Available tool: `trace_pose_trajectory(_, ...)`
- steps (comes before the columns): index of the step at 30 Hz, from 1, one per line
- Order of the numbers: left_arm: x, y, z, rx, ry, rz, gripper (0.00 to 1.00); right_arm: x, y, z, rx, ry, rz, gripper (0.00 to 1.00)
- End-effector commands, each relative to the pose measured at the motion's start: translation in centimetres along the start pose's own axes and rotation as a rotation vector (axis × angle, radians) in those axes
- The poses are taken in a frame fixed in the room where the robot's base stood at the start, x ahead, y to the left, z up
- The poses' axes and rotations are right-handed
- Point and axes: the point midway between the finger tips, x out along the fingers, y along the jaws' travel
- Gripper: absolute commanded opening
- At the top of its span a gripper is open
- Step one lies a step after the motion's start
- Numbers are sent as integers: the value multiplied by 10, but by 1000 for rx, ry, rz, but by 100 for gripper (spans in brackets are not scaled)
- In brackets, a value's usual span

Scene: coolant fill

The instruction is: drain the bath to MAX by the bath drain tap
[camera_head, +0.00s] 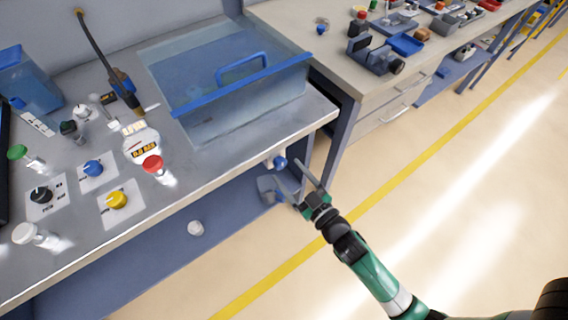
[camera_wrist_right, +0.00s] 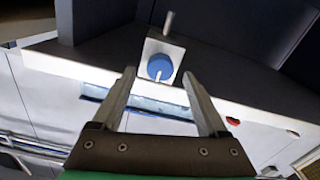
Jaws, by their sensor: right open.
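The bath (camera_head: 235,85) is a clear tank with a blue rim and a blue handle, standing at the back right of the metal bench. Its liquid level against a MAX mark cannot be read. The drain tap (camera_head: 280,162) has a round blue knob and sits on the bench's front edge below the bath; it also shows in the right wrist view (camera_wrist_right: 160,67). My right gripper (camera_head: 308,176) is open and empty, just in front of the tap. In the right wrist view its two fingers (camera_wrist_right: 160,85) point toward the knob, apart from it. My left gripper is not in view.
The bench's left side holds a blue knob (camera_head: 93,168), a yellow knob (camera_head: 117,200), a red-capped post (camera_head: 153,165) and a blue container (camera_head: 32,82). A second bench (camera_head: 345,75) with trays stands at the right. The floor in front is clear.

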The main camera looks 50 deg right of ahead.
Motion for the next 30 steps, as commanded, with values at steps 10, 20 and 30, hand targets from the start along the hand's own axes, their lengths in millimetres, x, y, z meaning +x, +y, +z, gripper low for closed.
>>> trace_pose_trajectory(10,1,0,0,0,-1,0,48,30,0,1,1,-1,0,76)
trace_pose_trajectory(20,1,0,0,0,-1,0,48,29,0,1,1,0,0,44)
trace_pose_trajectory(30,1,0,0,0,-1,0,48,29,0,0,0,0,0,0)
